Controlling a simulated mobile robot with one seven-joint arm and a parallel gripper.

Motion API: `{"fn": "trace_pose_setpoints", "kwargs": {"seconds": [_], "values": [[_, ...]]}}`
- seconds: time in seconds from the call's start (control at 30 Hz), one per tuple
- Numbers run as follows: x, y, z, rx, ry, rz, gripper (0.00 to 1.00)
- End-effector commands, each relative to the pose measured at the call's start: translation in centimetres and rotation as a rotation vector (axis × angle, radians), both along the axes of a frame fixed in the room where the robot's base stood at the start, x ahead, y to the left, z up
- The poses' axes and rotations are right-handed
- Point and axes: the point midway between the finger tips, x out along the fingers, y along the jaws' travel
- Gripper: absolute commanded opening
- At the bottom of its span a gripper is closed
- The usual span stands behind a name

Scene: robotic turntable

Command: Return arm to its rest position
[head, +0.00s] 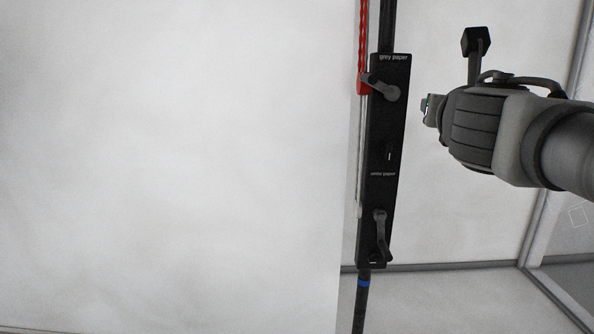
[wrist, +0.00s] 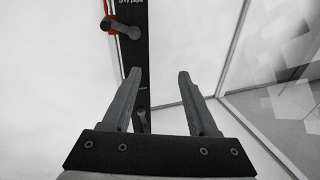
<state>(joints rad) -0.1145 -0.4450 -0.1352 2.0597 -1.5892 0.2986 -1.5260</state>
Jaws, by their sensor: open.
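My gripper (head: 428,110) is at the right in the head view, at the end of my arm, which reaches in from the right edge. It points left toward a black panel with two levers and stands apart from it in the picture. In the wrist view my gripper (wrist: 157,75) shows two grey fingers spread wide with nothing between them. The black panel (head: 385,150) hangs upright in the head view. Its upper part also shows behind the left finger in the wrist view (wrist: 133,60).
The panel has an upper lever (head: 382,88) and a lower lever (head: 380,230). A red part (head: 363,50) runs along its upper left. A large white sheet (head: 170,160) fills the left. Grey frame bars (head: 450,266) and a glass-like pane (wrist: 280,100) stand at the right.

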Motion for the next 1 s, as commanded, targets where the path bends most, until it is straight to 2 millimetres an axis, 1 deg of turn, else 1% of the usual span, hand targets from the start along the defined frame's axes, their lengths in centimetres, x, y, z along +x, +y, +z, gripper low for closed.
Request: {"fn": "trace_pose_setpoints", "kwargs": {"seconds": [0.03,0.13,0.2,0.27,0.3,0.37,0.4,0.47,0.5,0.6,0.7,0.8,0.9,1.0], "values": [[-1.0,-0.5,-0.8,0.164,-0.017,-0.043,0.59],[-2.9,-1.4,-3.4,0.503,-0.05,-0.145,0.59],[-4.3,-1.6,-5.4,0.735,-0.074,-0.224,0.59],[-5.6,-1.7,-7.3,0.931,-0.092,-0.302,0.59],[-6.5,-1.6,-8.5,1.058,-0.106,-0.357,0.59],[-7.9,-1.3,-10.5,1.245,-0.125,-0.447,0.59],[-8.9,-1.0,-11.8,1.366,-0.14,-0.511,0.59],[-10.4,-0.3,-13.8,1.544,-0.16,-0.616,0.59],[-11.4,0.3,-15.1,1.658,-0.174,-0.691,0.59],[-14.0,2.2,-18.1,1.926,-0.212,-0.897,0.59],[-16.5,4.3,-20.7,2.146,-0.251,-1.112,0.59],[-18.5,6.4,-22.5,2.302,-0.283,-1.305,0.59],[-19.8,7.9,-23.5,2.396,-0.308,-1.447,0.59],[-20.5,8.8,-24.1,2.442,-0.322,-1.529,0.59]]}}
